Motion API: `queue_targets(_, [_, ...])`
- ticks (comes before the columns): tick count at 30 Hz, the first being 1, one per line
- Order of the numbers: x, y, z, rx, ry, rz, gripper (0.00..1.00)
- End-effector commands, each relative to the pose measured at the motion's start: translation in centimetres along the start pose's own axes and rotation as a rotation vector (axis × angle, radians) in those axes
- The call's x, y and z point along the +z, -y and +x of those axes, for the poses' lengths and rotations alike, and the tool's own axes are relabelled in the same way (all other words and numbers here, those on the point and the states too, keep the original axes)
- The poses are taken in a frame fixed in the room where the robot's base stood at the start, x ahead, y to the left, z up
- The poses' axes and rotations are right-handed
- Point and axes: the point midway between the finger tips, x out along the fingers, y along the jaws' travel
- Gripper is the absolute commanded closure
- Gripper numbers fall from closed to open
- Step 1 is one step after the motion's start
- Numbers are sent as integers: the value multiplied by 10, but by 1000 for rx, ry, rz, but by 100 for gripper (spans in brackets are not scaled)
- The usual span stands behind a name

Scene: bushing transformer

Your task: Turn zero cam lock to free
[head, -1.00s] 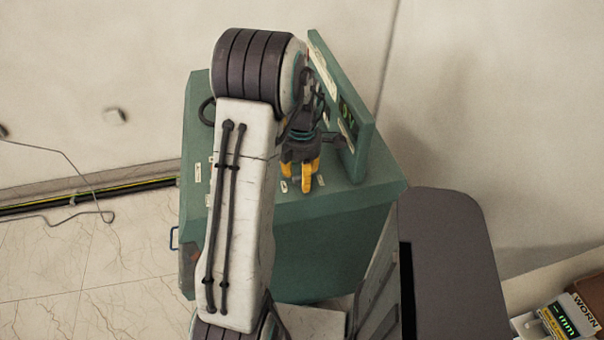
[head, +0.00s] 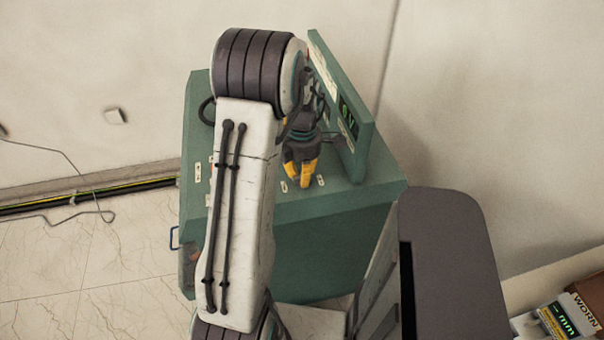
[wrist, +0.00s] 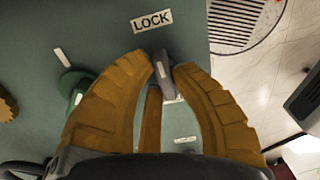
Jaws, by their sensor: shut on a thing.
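The cam lock lever (wrist: 165,78), small and dark grey, stands on the green top of the cabinet (head: 330,198) just below a white LOCK label (wrist: 152,21) in the wrist view. My gripper (wrist: 166,68) has its yellow fingers shut on this lever, one finger on each side. In the head view my gripper (head: 300,172) points down onto the cabinet top, and the lever is hidden by its fingers. Another white label (wrist: 185,140) lies lower in the wrist view, too small to read.
A green round knob (wrist: 75,88) with a white mark stands left of my fingers. A yellow toothed knob (wrist: 6,105) is at the left edge.

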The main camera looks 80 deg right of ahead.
Motion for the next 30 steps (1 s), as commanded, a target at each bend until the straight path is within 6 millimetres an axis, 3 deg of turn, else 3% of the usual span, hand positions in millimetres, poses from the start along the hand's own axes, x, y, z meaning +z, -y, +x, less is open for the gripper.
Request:
queue_targets(11, [0, 0, 2, 0, 0, 92, 100])
queue_targets(30, [3, 2, 2, -2, 0, 667, 100])
